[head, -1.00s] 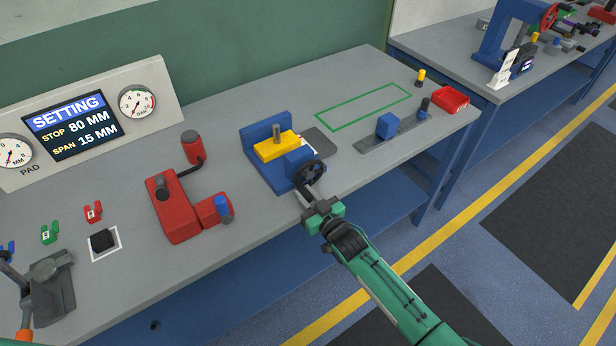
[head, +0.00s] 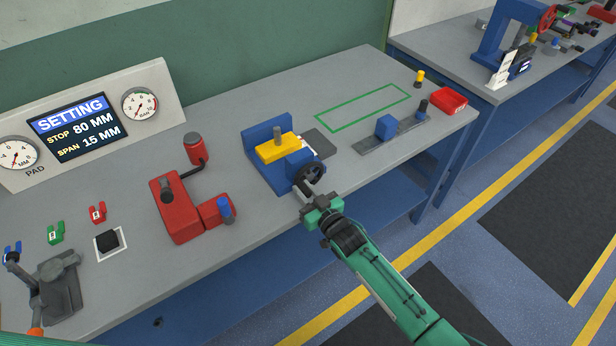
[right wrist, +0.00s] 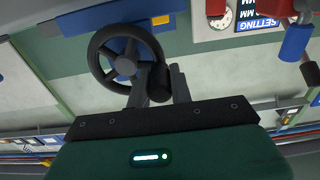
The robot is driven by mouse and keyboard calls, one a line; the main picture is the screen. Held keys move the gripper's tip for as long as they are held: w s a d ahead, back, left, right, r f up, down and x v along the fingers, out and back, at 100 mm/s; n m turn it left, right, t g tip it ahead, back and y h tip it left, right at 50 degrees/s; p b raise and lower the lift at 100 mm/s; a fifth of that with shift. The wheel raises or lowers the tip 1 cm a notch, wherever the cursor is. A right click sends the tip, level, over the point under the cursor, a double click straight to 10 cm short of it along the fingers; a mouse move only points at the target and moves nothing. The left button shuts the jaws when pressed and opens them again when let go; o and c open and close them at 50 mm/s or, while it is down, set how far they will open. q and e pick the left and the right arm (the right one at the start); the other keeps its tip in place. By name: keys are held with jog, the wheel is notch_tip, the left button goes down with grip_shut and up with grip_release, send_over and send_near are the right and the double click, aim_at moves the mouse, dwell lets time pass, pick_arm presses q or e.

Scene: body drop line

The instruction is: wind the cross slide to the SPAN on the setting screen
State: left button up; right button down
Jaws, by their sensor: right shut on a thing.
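The setting screen (head: 75,127) at the left reads STOP 80 MM and SPAN 15 MM. My right gripper (head: 308,193) is at the wheel's lower rim. In the right wrist view its fingers (right wrist: 160,85) are shut on the wheel's dark handle (right wrist: 158,84). My left gripper is not in view.
A red unit (head: 178,208) with a crank stands left of the slide. A blue block on a grey rail (head: 387,128) and a red bin (head: 449,100) stand to the right. A green outlined area (head: 362,107) is empty. Coloured clips and a grey lever stand (head: 57,287) are at the left.

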aim_at(308, 170)
jog(key=shift+w+d+r+p, duration=0.15)
jog(key=shift+d+r+p, duration=0.1)
jog(key=shift+r, duration=0.3)
jog(key=shift+w+d+r+p, duration=0.15)
jog(key=shift+r+p, duration=0.1)
jog(key=shift+r, duration=0.25)
jog(key=shift+f, duration=0.1)
jog(key=shift+w+d+r+p, duration=0.4)
jog(key=shift+w+d+r, duration=0.25)
jog(key=shift+d, duration=0.35)
